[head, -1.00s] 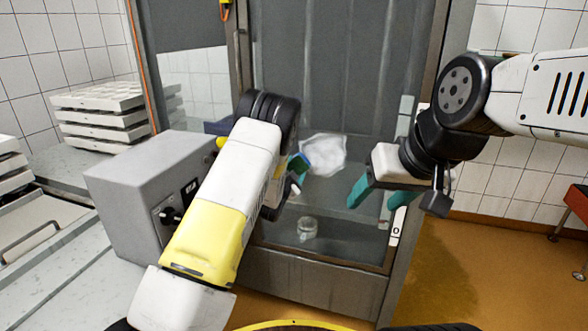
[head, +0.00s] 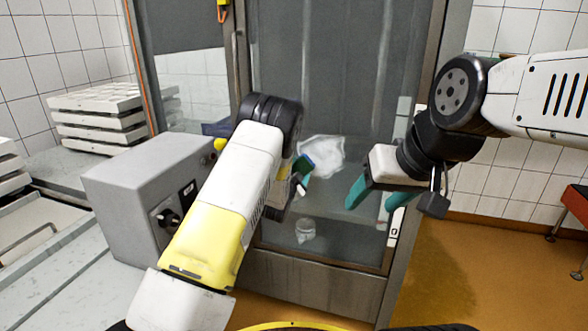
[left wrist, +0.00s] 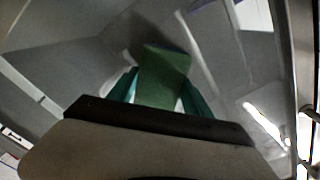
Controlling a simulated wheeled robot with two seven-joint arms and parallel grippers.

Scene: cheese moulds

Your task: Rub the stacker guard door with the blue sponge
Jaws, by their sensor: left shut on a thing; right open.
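The stacker guard door (head: 335,75) is a tall, grey, see-through panel in a metal frame, in the middle of the head view. A whitish patch (head: 324,153) shows on it or behind it. My left gripper (head: 302,178), partly hidden by its own arm, is in front of the door, shut on the blue sponge (head: 306,162). In the left wrist view the sponge's green face (left wrist: 163,75) stands between the teal fingers. I cannot tell whether the sponge touches the panel. My right gripper (head: 376,198) is open and empty, in front of the door's right side.
A grey control box (head: 140,190) with a black knob stands left of my left arm. White stacked moulds (head: 100,118) are at the back left, beside a metal worktop (head: 60,275). A red stool (head: 575,210) is at the far right. The orange floor (head: 490,275) at the right is clear.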

